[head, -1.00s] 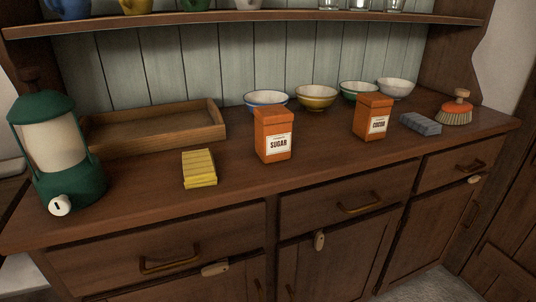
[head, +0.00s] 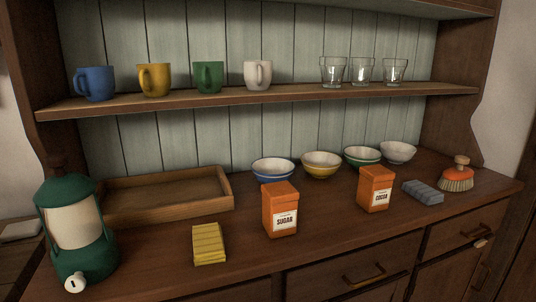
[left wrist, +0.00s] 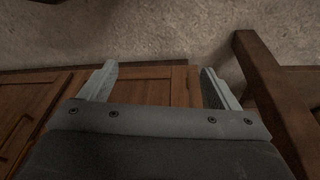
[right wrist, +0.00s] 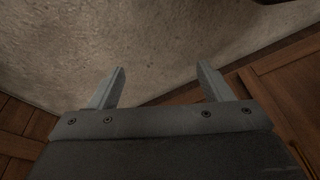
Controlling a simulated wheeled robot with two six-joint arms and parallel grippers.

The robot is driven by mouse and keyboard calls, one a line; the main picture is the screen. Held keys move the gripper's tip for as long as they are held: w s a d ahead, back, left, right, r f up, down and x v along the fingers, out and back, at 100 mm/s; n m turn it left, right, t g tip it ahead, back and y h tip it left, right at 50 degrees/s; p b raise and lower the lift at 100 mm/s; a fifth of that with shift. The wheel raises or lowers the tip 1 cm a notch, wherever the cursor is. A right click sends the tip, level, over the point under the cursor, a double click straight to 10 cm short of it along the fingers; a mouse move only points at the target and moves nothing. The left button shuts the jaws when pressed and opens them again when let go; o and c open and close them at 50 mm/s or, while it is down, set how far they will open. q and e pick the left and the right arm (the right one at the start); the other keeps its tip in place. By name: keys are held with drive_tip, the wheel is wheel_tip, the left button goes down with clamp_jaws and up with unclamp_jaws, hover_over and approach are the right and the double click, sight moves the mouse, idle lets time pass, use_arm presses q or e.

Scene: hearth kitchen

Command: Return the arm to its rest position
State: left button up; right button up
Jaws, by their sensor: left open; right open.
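My left gripper (left wrist: 158,88) is open and empty in the left wrist view. Wooden cabinet fronts and pale stone floor lie beyond its fingers. My right gripper (right wrist: 160,88) is open and empty in the right wrist view, with the same pale floor beyond its fingers and wood at the sides. Neither arm shows in the head view.
The dresser counter (head: 330,240) holds a green lantern (head: 77,230), a wooden tray (head: 170,210), a yellow block (head: 208,243), a sugar tin (head: 280,205), a cocoa tin (head: 375,188), several bowls, a grey block (head: 423,191) and a brush (head: 457,175). Mugs and glasses stand on the shelf (head: 300,95).

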use_arm(q)
drive_tip(key=s+a+f+p, duration=0.1)
drive_tip(key=s+f+p, duration=0.1)
drive_tip(key=s+p, duration=0.5)
drive_tip(key=s+a+f+m+g+y+p, duration=0.1)
drive_tip(key=s+a+p, duration=0.1)
drive_tip(key=s+p, duration=0.4)
drive_tip(key=shift+s+a+f+g+p, duration=0.15)
drive_tip(key=shift+s+f+g+p, duration=0.2)
drive_tip(key=shift+p, duration=0.75)
use_arm(e)
drive_tip(key=s+d+f, duration=0.1)
drive_tip(key=s+f, duration=0.1)
drive_tip(key=s, duration=0.5)
drive_tip(key=s+d+f+n+g+h, duration=0.1)
drive_tip(key=s+d, duration=0.1)
drive_tip(key=s, duration=0.4)
drive_tip(key=shift+s+f+g, duration=0.3)
drive_tip(key=shift+s+f, duration=0.05)
drive_tip(key=shift+d, duration=0.1)
